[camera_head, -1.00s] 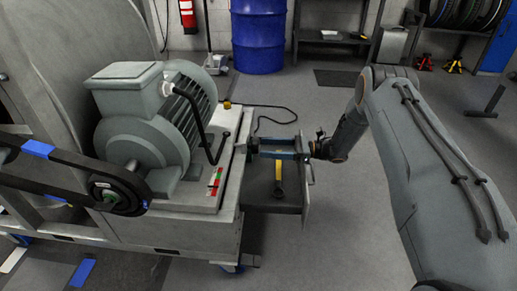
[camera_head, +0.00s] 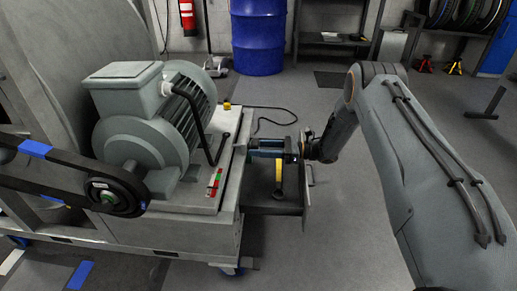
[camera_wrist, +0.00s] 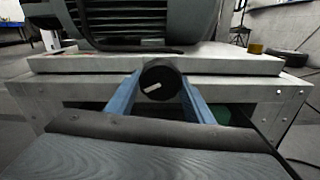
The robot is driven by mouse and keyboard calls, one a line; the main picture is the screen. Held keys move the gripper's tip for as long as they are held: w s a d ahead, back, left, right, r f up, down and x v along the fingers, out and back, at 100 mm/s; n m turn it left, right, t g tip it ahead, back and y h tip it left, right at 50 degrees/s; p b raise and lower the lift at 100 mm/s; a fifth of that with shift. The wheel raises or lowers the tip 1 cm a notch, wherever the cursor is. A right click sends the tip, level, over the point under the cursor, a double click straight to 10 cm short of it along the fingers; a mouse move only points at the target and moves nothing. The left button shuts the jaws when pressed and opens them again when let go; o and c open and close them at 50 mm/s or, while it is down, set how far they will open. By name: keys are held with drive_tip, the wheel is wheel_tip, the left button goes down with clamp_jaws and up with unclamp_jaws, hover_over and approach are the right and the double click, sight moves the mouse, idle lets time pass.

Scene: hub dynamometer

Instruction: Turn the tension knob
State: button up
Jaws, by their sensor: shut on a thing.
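The tension knob (camera_wrist: 159,81) is a round black knob with a white pointer mark, on the front edge of the motor's base. In the wrist view the pointer lies tilted, its right end a little higher. My gripper (camera_wrist: 160,88) has its two blue fingers on either side of the knob, shut on it. In the head view my gripper (camera_head: 252,147) reaches the side of the bench from the right. The knob is mostly hidden there by the fingers.
The grey motor (camera_head: 155,125) sits on the bench plate, with a belt and pulley (camera_head: 110,197) at its left. An open drawer (camera_head: 263,202) with a yellow-handled tool (camera_head: 279,174) lies below my gripper. A blue drum (camera_head: 258,38) stands behind. The floor beyond the drawer is mostly clear.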

drive_tip(key=shift+m, duration=0.3)
drive_tip(key=m+p, duration=0.1)
drive_tip(key=m, duration=0.4)
drive_tip(key=shift+s+r+m, duration=0.1)
drive_tip(key=shift+m, duration=0.2)
drive_tip(key=m, duration=0.5)
drive_tip(key=shift+s+p, duration=0.1)
drive_tip(key=shift+p, duration=0.2)
drive_tip(key=m, duration=0.5)
drive_tip(key=shift+r+m, duration=0.15)
drive_tip(key=shift+m, duration=0.25)
drive_tip(key=m, duration=0.5)
drive_tip(key=shift+r, duration=0.1)
drive_tip(key=shift+m, duration=0.4)
drive_tip(key=o, duration=1)
drive_tip(key=shift+o, duration=0.2)
